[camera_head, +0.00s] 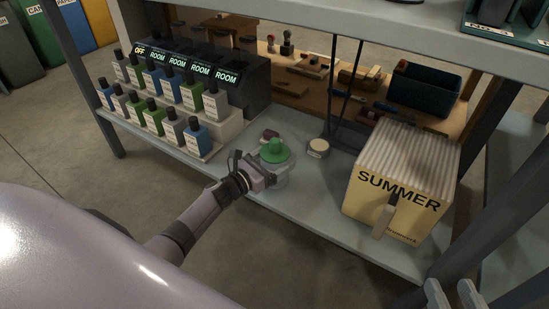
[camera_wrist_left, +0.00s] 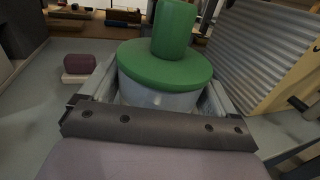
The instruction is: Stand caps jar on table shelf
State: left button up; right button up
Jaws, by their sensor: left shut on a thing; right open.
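The caps jar (camera_head: 274,152) has a green lid with a tall green knob and a clear, pale body. It stands upright at the shelf (camera_head: 310,200), and I cannot tell whether its base touches the surface. My left gripper (camera_head: 268,172) is shut around the jar's body, below the lid. In the left wrist view the jar (camera_wrist_left: 165,65) sits between the fingers, and its lower part is hidden by the gripper. My right gripper (camera_head: 454,296) is open and empty at the bottom right, in front of the shelf.
A round cream-topped container (camera_head: 318,148) stands just right of the jar. A dark red and white block (camera_wrist_left: 78,66) lies behind it. A yellow SUMMER box (camera_head: 400,190) stands on the right. Several bottles (camera_head: 160,100) fill a rack on the left. An upper shelf (camera_head: 340,15) hangs above.

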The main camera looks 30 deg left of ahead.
aim_at(269, 169)
pick_arm(q)
jog(key=shift+f, duration=0.95)
jog(key=o, duration=1)
jog(key=shift+f, duration=0.2)
jog(key=shift+p+v, duration=0.55)
jog(key=shift+v, duration=0.55)
jog(key=shift+p+v, duration=0.75)
jog(key=shift+v, duration=1.7)
jog(key=s, duration=0.3)
jog(key=s+p, duration=0.1)
jog(key=s, duration=0.2)
jog(key=s+p, duration=0.1)
jog(key=s, duration=0.3)
jog(key=shift+a, duration=0.4)
